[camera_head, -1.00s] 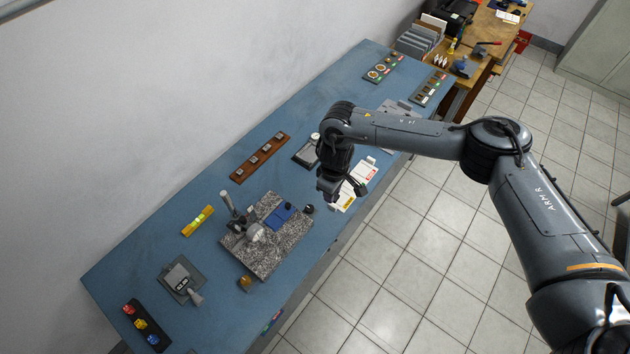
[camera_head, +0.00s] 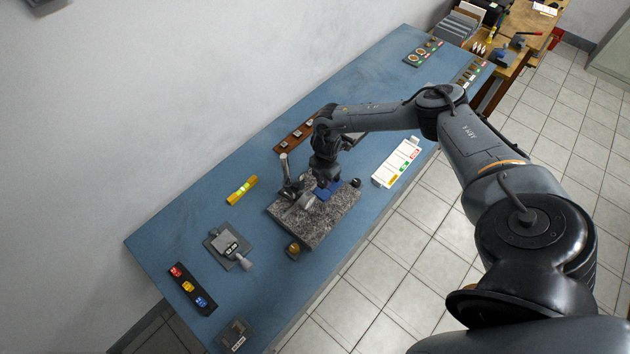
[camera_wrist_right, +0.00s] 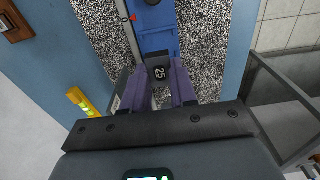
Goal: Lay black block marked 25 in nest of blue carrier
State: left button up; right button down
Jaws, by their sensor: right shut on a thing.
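The black block marked 25 (camera_wrist_right: 160,74) sits between the fingertips of my right gripper (camera_wrist_right: 160,80), which is shut on it, in the right wrist view. The blue carrier (camera_wrist_right: 156,42) lies just beyond the block on the speckled granite plate (camera_wrist_right: 201,40). I cannot tell whether the block touches the carrier or hangs above it. In the head view my right gripper (camera_head: 325,179) points down over the carrier (camera_head: 331,189) and partly hides it. The block is hidden there. My left gripper is out of view.
A grey upright stand (camera_head: 287,172) with a round gauge rises on the granite plate (camera_head: 322,224), left of my gripper. A dark knob (camera_head: 355,182) is at its right. A yellow level (camera_head: 242,190), a white card (camera_head: 397,163) and a brass piece (camera_head: 293,249) lie nearby on the blue bench.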

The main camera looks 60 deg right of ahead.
aim_at(323, 192)
dwell(0.6)
jog(key=shift+f+b, duration=1.55)
jog(key=shift+f, duration=0.8)
jog(key=shift+f+b, duration=0.3)
jog(key=shift+f, duration=0.2)
jog(key=shift+f, duration=0.15)
jog(key=c, duration=0.8)
grip_release()
jog(key=c, duration=0.5)
jog(key=shift+c, duration=0.2)
